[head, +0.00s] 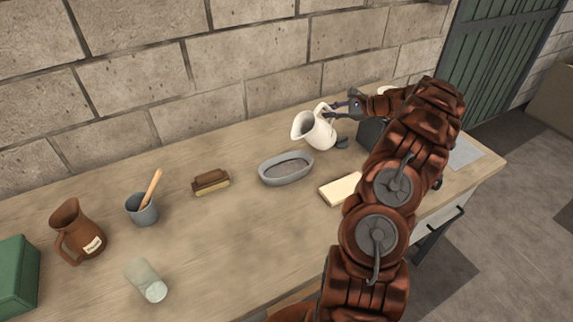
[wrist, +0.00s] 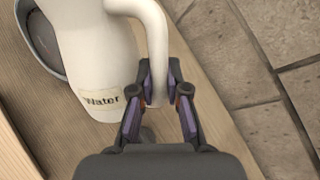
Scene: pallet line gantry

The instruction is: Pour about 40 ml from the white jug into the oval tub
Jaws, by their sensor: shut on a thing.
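The white jug (head: 316,131) is at the back right of the table in the head view, tilted with its mouth toward the left. It fills the upper left of the wrist view (wrist: 95,45), with a label reading "Water". My gripper (head: 338,110) is shut on the jug's handle, which passes between the fingers in the wrist view (wrist: 159,95). The grey oval tub (head: 286,180) stands on the table in front of and left of the jug. Part of its rim also shows at the upper left of the wrist view (wrist: 33,40). I cannot see the liquid inside the jug.
A brush (head: 211,182), a grey cup (head: 142,212) with a wooden handle in it, a brown jug (head: 78,232), a glass (head: 146,280) and a green box (head: 15,278) stand to the left. A cream block (head: 340,189) lies right of the tub. The stone wall (head: 220,80) is close behind.

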